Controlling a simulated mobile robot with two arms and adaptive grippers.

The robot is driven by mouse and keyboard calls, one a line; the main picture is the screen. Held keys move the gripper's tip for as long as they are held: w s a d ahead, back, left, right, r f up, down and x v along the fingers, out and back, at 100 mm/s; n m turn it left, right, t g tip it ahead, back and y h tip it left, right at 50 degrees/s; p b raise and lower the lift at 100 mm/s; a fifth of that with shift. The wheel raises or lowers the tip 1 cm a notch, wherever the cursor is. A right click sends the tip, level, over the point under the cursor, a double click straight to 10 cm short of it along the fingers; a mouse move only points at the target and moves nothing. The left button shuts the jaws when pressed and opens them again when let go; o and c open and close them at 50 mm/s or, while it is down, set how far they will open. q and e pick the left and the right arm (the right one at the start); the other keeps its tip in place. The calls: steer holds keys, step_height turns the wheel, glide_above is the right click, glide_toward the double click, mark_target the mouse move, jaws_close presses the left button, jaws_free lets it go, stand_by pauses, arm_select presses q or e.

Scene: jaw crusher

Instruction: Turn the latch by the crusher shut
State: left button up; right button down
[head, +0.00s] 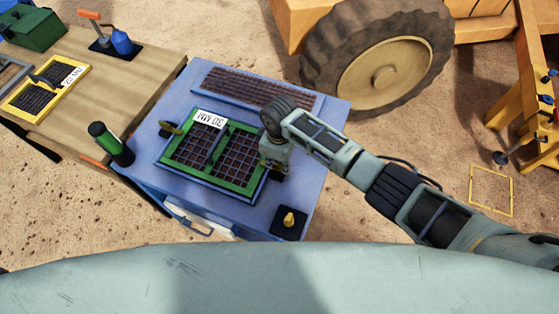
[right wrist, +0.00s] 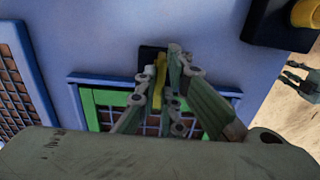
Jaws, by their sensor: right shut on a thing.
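The blue crusher housing (head: 235,215) carries a green-framed screen (head: 190,180) with a "30 MM" label. My right gripper (head: 272,166) reaches down at the screen's right edge. In the right wrist view its fingers (right wrist: 172,68) are shut on a yellow latch (right wrist: 160,72) on a black base, at the edge of the green frame (right wrist: 110,97). The fingers partly hide this latch, and the gripper hides it in the head view. Another latch (head: 171,129) is at the screen's left side. A small two-fingered shape, apparently my left gripper (right wrist: 292,80), shows at the right wrist view's edge.
A yellow knob on a black base (head: 289,220) stands near the housing's front right corner. A wooden table (head: 125,75) with a yellow-framed screen (head: 45,92) adjoins. A large wheel (head: 385,65) stands behind.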

mark_target(279, 165)
steer(key=shift+w, duration=0.1)
steer(key=c, duration=1.9)
jaws_free()
steer(key=shift+o, duration=0.2)
step_height(279, 165, up, 12)
